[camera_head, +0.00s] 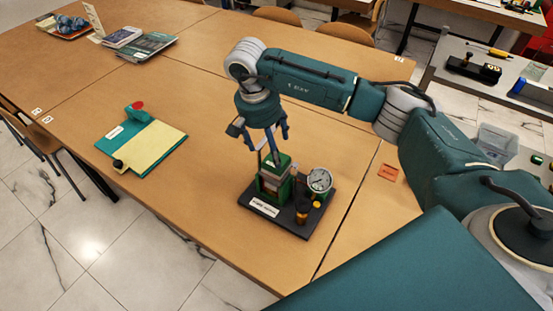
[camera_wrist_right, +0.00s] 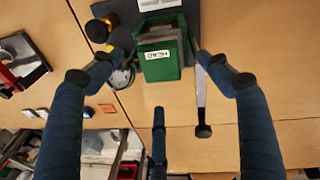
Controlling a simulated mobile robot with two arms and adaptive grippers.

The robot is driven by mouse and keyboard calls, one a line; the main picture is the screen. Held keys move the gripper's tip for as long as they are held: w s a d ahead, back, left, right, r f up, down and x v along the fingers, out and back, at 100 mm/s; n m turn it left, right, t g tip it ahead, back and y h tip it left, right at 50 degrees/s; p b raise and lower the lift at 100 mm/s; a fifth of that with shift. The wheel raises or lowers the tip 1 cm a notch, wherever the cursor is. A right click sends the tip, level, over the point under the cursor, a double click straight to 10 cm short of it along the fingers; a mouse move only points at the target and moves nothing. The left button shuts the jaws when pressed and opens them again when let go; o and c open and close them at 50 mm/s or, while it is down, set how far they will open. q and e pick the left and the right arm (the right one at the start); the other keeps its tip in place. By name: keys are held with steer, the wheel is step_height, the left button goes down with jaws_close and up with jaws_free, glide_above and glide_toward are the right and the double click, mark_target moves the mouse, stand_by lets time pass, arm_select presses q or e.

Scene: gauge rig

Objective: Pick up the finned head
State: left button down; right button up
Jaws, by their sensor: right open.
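The finned head (camera_head: 277,162) is a green block with grey layers, standing upright on the gauge rig's dark base (camera_head: 290,222). In the right wrist view the green head (camera_wrist_right: 163,62) shows from above, with a white label on its near side. My right gripper (camera_head: 264,146) is open just above the head, its fingers pointing down. In the wrist view two blue fingers (camera_wrist_right: 172,65) lie on either side of the head, and the third is below it in the picture. Nothing is held. Contact with the head cannot be told. My left gripper is not in view.
A lever-like rod (camera_wrist_right: 202,95) passes near one finger. A green-and-yellow board (camera_head: 142,147) lies left; the tabletop between is clear.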

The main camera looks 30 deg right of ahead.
steer(key=f+p, duration=0.1)
steer(key=f, duration=0.1)
steer(key=d+f+p, duration=0.1)
steer(key=f+p, duration=0.1)
steer(key=shift+w+d+f, duration=0.1)
steer(key=shift+d+f, duration=0.1)
steer(key=shift+f, duration=0.15)
steer(key=shift+d+f, duration=0.1)
steer(key=shift+f, duration=0.4)
steer(key=c, duration=2)
steer(key=shift+o, duration=0.2)
steer(key=shift+r, duration=0.1)
